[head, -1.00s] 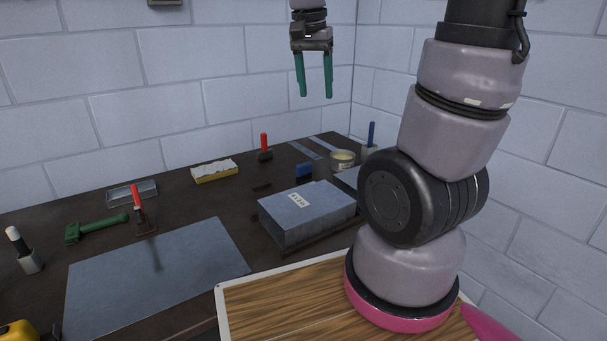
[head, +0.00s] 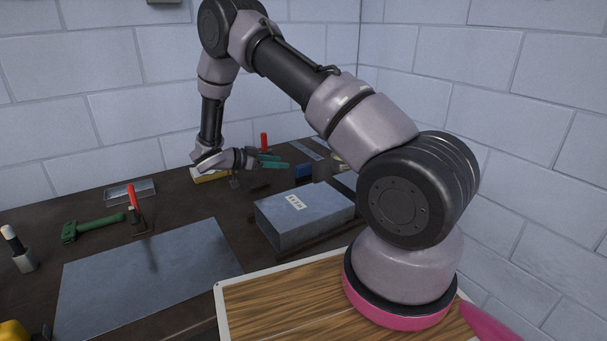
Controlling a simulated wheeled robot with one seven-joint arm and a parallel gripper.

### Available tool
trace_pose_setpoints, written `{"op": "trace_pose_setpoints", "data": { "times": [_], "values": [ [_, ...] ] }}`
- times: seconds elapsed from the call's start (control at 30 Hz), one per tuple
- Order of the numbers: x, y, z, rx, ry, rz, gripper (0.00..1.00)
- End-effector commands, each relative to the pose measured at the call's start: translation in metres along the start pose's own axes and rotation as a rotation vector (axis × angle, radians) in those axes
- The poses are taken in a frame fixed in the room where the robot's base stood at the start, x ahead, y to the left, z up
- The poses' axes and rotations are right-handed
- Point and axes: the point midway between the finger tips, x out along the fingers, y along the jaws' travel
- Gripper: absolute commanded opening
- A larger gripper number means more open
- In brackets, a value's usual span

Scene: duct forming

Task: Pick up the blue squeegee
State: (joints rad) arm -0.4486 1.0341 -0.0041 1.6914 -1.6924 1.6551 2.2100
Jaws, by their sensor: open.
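A small blue block-like piece (head: 304,171), which looks like the blue squeegee, stands on the dark bench just behind the grey metal box. It is small in view, and its lower part is partly hidden by the box. My gripper (head: 279,161) has green fingers, is open and empty, and points right toward the blue piece. It looks low over the back of the bench, a little left of the blue piece and apart from it in the picture. Its exact height and depth are hard to tell.
The grey duct box (head: 300,217) stands in front of the blue piece. A red-handled tool (head: 264,140) is behind my gripper, and a yellow sponge-like block (head: 208,177) is partly covered by my wrist. A flat metal sheet (head: 150,275) lies at front left. Walls close off the back and right.

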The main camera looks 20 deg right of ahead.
Motion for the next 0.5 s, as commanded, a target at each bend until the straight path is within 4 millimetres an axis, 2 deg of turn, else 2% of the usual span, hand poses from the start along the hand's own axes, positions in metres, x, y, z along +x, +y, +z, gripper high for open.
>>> {"op": "trace_pose_setpoints", "data": {
  "times": [0.1,0.3,0.5],
  "values": [
    [0.007,-0.003,0.009,0.018,0.020,-0.015,0.62],
    [0.040,-0.003,0.008,0.021,0.022,-0.014,0.62],
    [0.057,-0.003,0.008,0.021,0.020,-0.017,0.62]
  ]
}}
